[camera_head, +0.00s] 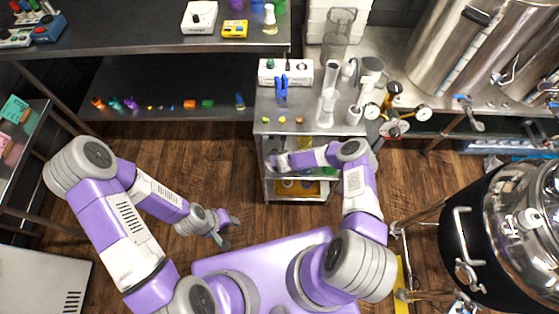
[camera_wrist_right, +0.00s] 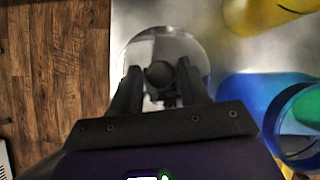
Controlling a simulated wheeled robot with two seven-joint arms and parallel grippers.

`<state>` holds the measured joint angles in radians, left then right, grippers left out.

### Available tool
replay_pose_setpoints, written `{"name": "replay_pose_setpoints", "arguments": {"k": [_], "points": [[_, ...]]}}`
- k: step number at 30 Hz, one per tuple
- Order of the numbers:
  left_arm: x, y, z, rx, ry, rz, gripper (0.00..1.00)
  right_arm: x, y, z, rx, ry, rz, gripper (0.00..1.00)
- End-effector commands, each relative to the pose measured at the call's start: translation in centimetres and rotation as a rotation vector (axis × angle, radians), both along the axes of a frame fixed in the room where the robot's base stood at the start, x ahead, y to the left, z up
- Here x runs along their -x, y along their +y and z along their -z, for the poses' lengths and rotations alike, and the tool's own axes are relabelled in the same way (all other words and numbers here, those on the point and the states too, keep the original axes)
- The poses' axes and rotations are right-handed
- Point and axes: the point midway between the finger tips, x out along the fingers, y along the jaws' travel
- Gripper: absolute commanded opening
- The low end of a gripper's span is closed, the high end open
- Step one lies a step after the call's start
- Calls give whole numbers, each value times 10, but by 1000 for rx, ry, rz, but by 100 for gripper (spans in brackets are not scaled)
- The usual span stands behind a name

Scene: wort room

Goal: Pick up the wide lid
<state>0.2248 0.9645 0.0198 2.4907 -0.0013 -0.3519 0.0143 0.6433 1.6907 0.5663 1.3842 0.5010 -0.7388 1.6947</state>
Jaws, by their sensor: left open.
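The wide lid (camera_wrist_right: 198,48) looks like a shiny round disc with a dark knob (camera_wrist_right: 160,74). It lies on a grey metal surface in the right wrist view. My right gripper (camera_wrist_right: 159,70) is open, with its two dark fingers on either side of the knob. The fingers partly cover the lid, and I cannot tell whether either touches the knob. In the head view my right gripper (camera_head: 273,161) is at the steel cart's shelf level, and the lid cannot be made out there. My left gripper (camera_head: 230,233) is open and empty above the wooden floor.
The cart's top (camera_head: 290,127) carries glassware and small coloured pieces. A large steel kettle (camera_head: 520,220) stands at right. Floor left of the cart is clear.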

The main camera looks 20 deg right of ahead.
Motion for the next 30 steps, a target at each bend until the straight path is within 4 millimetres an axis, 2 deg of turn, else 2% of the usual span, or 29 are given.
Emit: {"name": "replay_pose_setpoints", "arguments": {"k": [1,8,9,23,30], "points": [[0,0,0,0,0,0,43,0,0,0,0,0,0,37],[0,0,0,0,0,0,43,0,0,0,0,0,0,2],[0,0,0,0,0,0,43,0,0,0,0,0,0,0],[0,0,-1,0,0,0,43,-1,0,-2,1,-2,1,0],[0,0,-10,0,0,0,43,-1,0,-22,0,-2,0,0]]}}
